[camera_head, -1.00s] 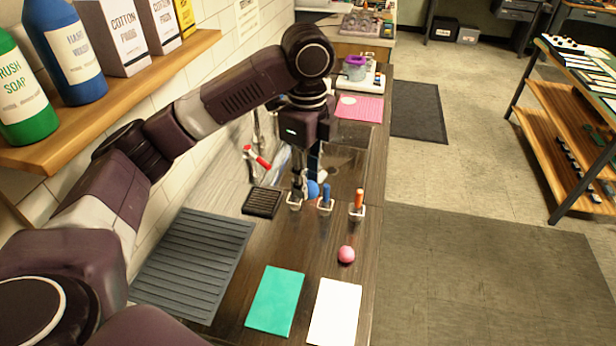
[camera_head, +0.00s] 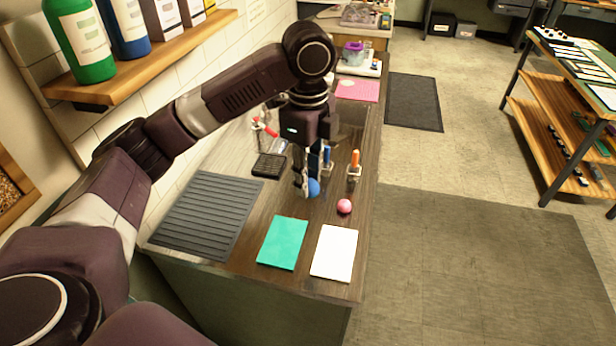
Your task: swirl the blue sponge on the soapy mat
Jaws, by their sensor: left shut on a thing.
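My left gripper (camera_head: 306,188) points down and is shut on the blue sponge (camera_head: 314,188), a small round ball partly hidden by the fingers. It is above the dark wooden counter, behind the flat mats in the picture. Whether the sponge touches the counter I cannot tell. A teal mat (camera_head: 283,243) and a white mat (camera_head: 335,252) lie flat near the counter's near end. A pink mat (camera_head: 357,90) lies further back. Which mat is the soapy one I cannot tell. My right gripper is not in view.
A pink ball (camera_head: 344,206) sits right of the sponge. Small holders with an orange-handled tool (camera_head: 355,162) and a blue-handled tool stand just behind. A grey ribbed mat (camera_head: 207,215) lies left. A shelf with bottles (camera_head: 125,85) is at upper left.

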